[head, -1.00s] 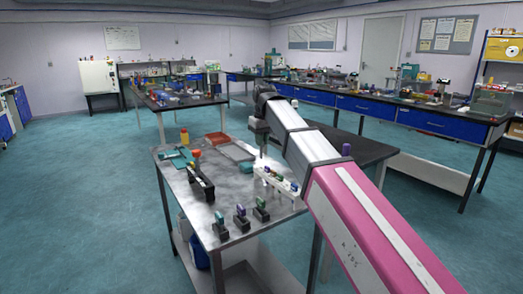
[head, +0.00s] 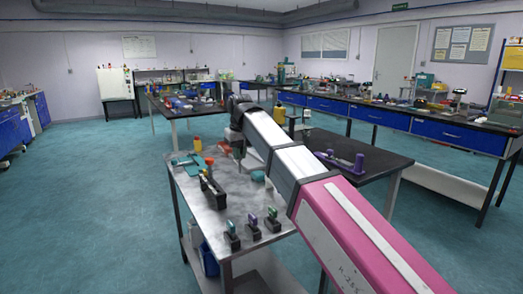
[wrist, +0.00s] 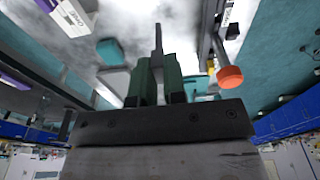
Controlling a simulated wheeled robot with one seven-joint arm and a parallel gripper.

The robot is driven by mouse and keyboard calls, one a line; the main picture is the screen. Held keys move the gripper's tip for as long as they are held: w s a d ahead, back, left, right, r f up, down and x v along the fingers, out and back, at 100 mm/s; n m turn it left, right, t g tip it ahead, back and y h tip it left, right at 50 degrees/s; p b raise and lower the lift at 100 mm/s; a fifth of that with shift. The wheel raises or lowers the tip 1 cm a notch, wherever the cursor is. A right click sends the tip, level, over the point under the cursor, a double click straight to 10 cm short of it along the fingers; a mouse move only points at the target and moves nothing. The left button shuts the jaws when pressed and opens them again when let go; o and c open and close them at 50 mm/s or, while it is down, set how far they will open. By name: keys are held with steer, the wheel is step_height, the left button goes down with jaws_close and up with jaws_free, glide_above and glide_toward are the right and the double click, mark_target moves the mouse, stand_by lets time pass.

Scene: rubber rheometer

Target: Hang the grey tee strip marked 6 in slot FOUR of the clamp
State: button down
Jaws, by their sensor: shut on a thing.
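In the wrist view my gripper (wrist: 157,68) has its two green fingers closed on a narrow grey strip (wrist: 158,38), which stands out between them. The mark on the strip cannot be read. In the head view the arm's end is over the back part of the metal table, and my own arm links hide the fingers and the strip. A long black holder (head: 213,193) with a pale piece in it lies left of the arm; it may be the clamp, but its slot labels are too small to read.
A red-orange knob (head: 209,160) stands close to the gripper; it shows at right in the wrist view (wrist: 230,77). Three small black stands, one here (head: 232,238), line the table's front. A teal tool (head: 187,160) lies at the left.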

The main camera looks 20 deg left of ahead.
steer(key=s+a, duration=0.5)
steer(key=s, duration=0.2)
steer(key=shift+s, duration=0.2)
steer(key=shift+f, duration=0.1)
steer(key=shift+f, duration=1.9)
steer(key=shift+f, duration=0.2)
steer(key=shift+f, duration=2.6)
steer(key=shift+f, duration=0.1)
